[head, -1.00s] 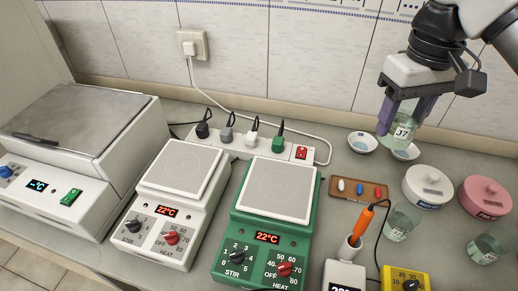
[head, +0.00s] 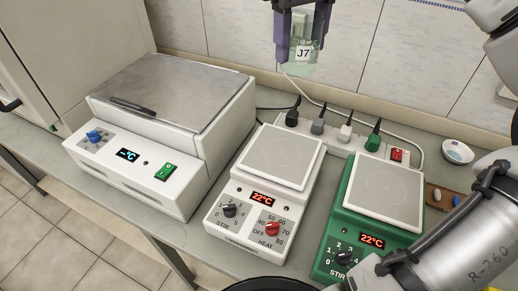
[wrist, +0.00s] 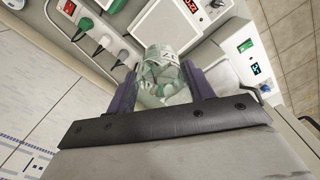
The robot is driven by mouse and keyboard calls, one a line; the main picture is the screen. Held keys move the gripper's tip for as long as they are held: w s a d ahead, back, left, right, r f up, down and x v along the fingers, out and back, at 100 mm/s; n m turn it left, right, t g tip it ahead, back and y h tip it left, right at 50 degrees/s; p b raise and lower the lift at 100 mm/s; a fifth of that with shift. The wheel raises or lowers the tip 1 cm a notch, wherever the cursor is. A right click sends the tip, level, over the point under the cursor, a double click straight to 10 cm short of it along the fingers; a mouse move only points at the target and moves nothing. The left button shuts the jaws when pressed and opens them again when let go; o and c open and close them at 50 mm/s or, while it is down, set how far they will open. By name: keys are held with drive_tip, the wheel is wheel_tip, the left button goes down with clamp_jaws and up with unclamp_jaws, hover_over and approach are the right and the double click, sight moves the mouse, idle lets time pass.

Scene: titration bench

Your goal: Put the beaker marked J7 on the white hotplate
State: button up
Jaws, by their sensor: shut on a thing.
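The wrist view also shows the beaker (wrist: 165,75) between the fingers. The white hotplate (head: 281,157) stands on the bench below and slightly left of the beaker, its square top bare and its display reading 22°C. The beaker is well above it and apart from it.
A green hotplate (head: 384,190) stands to the right of the white one. A large white appliance with a steel top (head: 170,95) stands to the left. A power strip (head: 345,145) with several plugs runs behind the hotplates. A small dish (head: 457,152) is at the right.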

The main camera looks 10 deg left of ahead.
drive_tip(key=shift+a, duration=0.5)
drive_tip(key=shift+a+f, duration=0.2)
drive_tip(key=shift+f, duration=0.1)
wheel_tip(320, 180, down, 19)
drive_tip(key=shift+f+b, duration=0.1)
drive_tip(key=shift+b, duration=0.3)
drive_tip(key=shift+f, duration=0.1)
drive_tip(key=o, duration=1)
drive_tip(key=shift+o, duration=0.2)
wheel_tip(320, 180, up, 12)
drive_tip(key=shift+s, duration=0.1)
